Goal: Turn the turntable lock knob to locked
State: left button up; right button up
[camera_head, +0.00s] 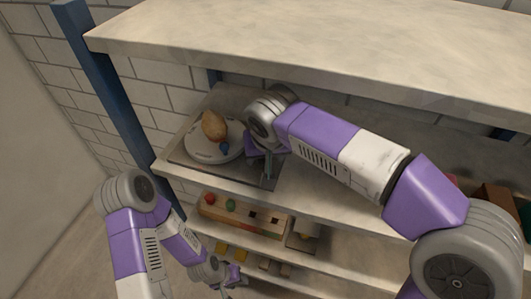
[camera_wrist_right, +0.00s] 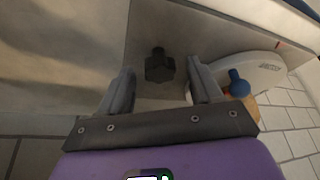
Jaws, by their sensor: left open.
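The white turntable (camera_head: 205,153) sits on a dark base plate (camera_head: 190,163) on the shelf, with a brown potato-like lump and a blue piece (camera_head: 224,147) on it. In the right wrist view, a dark lobed knob (camera_wrist_right: 158,66), apparently the lock knob, stands on the grey plate; part of the turntable (camera_wrist_right: 262,70) shows to its right. My right gripper (camera_wrist_right: 161,84) is open, its fingers on either side of and short of the knob, with a gap. In the head view my right gripper (camera_head: 267,167) hides the knob. My left gripper (camera_head: 230,282) is open, low by the bottom shelves.
A wooden block board (camera_head: 240,215) with coloured pieces lies on the shelf below. A thick shelf top (camera_head: 300,40) overhangs the turntable. A blue post (camera_head: 100,90) stands at the left, and a tiled wall is behind.

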jog(key=shift+r, duration=0.15)
jog(key=shift+s+r, duration=0.1)
jog(key=shift+r, duration=0.2)
jog(key=shift+s+d+r, duration=0.1)
jog(key=shift+s+r, duration=0.7)
jog(key=shift+r, duration=0.25)
jog(key=s+d+b, duration=0.1)
jog(key=s+d, duration=0.1)
jog(key=s, duration=0.9)
jog(key=shift+b, duration=0.35)
jog(key=shift+f, duration=0.1)
